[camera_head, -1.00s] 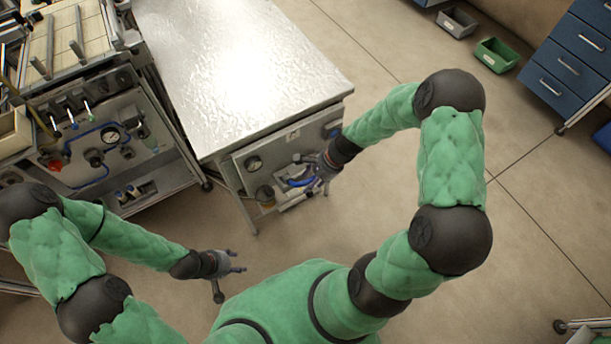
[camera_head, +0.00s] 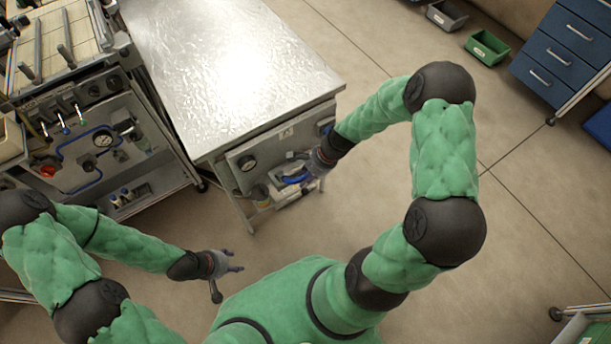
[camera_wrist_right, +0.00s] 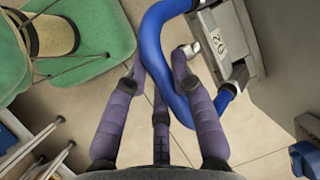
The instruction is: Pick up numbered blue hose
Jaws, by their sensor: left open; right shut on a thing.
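The blue hose (camera_wrist_right: 155,55) curves in a loop beside a pale metal fitting with a numbered tag (camera_wrist_right: 217,42) in the right wrist view. It also shows as a short blue arc (camera_head: 297,178) at the side panel of the metal-topped cart in the head view. My right gripper (camera_wrist_right: 165,78) has its purple fingers around the hose loop and is shut on it; the exact contact is partly hidden. My left gripper (camera_head: 232,268) is open and empty, low over the floor at the left, apart from the cart.
The metal-topped cart (camera_head: 225,60) stands in front of my right gripper. A panel with a gauge, valves and other blue tubing (camera_head: 90,150) is at the left. Blue drawers (camera_head: 560,55) and a green bin (camera_head: 487,46) are at the upper right. Open floor (camera_head: 540,200) lies right.

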